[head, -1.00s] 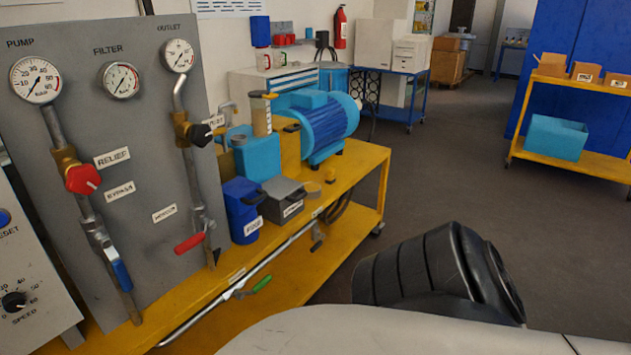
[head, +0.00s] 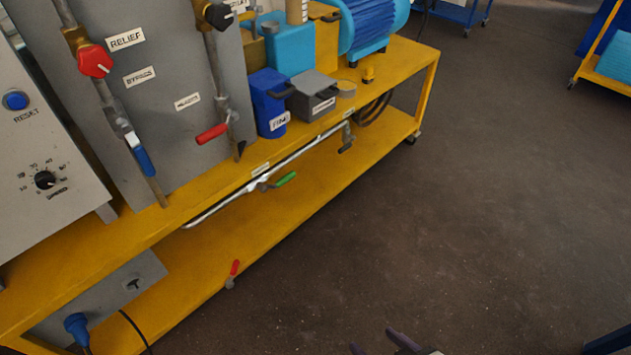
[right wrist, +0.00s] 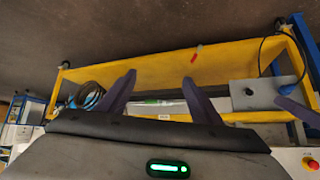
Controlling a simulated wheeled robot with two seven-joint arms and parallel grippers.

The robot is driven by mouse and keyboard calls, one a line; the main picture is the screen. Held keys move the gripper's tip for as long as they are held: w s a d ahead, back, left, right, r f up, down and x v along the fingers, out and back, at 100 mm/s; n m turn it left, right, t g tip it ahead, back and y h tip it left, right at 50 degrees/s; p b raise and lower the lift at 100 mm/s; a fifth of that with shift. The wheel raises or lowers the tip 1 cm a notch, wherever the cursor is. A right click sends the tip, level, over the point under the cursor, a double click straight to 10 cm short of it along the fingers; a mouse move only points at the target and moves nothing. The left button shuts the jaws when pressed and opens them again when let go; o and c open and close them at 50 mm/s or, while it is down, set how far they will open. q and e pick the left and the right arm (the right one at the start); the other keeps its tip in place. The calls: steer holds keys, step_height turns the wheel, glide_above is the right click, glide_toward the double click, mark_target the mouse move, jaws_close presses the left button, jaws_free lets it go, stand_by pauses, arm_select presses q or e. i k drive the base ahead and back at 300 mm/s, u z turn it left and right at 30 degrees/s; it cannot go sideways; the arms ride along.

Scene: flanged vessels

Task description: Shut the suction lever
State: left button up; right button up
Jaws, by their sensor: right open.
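No readable label shows which lever is the suction one. A green-handled lever (head: 285,180) sits on the silver pipe (head: 215,209) below the bench top's front edge. Its handle lies roughly along the pipe. In the right wrist view the green handle (right wrist: 155,101) shows between my fingers. A black lever (head: 347,143) hangs near the pipe's far end. My right gripper (head: 380,345) shows only its fingertips at the bottom of the head view, apart from the bench. In its wrist view the right gripper (right wrist: 157,88) is open and empty. A purple finger (right wrist: 298,112) at the right edge seems to be my left gripper.
The yellow bench (head: 415,75) has a lower shelf (head: 290,215) carrying a red lever (head: 234,270) and a grey box (head: 120,290). Red (head: 212,133) and blue (head: 142,158) levers are on the panel above.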

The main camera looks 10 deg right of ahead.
mark_target(288, 176)
steer(key=z, duration=0.2)
steer(key=k, duration=0.35)
steer(key=u, duration=1)
steer(key=i, duration=1.35)
steer(key=z, duration=0.35)
